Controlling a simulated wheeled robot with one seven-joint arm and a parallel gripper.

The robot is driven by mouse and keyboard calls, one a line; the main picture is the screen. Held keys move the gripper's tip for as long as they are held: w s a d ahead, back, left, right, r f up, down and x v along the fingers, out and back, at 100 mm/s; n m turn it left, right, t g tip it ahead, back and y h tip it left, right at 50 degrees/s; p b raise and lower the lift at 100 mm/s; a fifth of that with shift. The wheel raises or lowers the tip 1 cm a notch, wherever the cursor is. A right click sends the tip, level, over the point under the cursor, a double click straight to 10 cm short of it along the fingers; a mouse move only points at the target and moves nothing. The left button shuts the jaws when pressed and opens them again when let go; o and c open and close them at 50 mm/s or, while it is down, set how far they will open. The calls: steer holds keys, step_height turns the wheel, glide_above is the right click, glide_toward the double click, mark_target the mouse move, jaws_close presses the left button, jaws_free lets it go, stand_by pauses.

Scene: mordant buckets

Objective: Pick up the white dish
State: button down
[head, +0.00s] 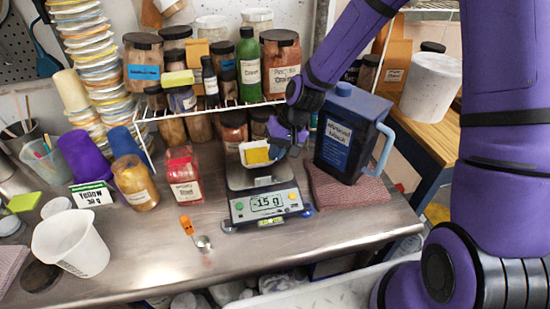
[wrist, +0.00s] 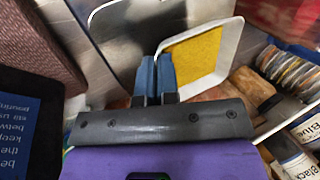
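The white dish (head: 262,147) holds a layer of yellow powder. It is tilted over the pan of the digital scale (head: 263,205), whose display shows a negative reading that looks like -15 g. My gripper (head: 285,146) comes down at the dish's right side. In the wrist view the dish (wrist: 229,48) lies just beyond my blue fingertips (wrist: 156,62). The fingers are nearly together, with the dish's near edge at them. The exact grip on the rim is partly hidden. The dish looks slightly clear of the pan.
A dark blue jug (head: 348,135) stands on a folded reddish cloth (head: 345,188) close right of the scale. A wire rack with jars (head: 280,62) is behind. Red (head: 184,175) and yellow jars (head: 134,183) stand left.

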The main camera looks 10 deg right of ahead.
steer(key=s+a+r, duration=0.1)
steer(key=s+a, duration=0.2)
steer(key=s, duration=0.4)
steer(key=s+a+r, duration=0.1)
steer(key=s+a, duration=0.3)
steer(key=s, duration=0.3)
steer(key=shift+s+a, duration=0.15)
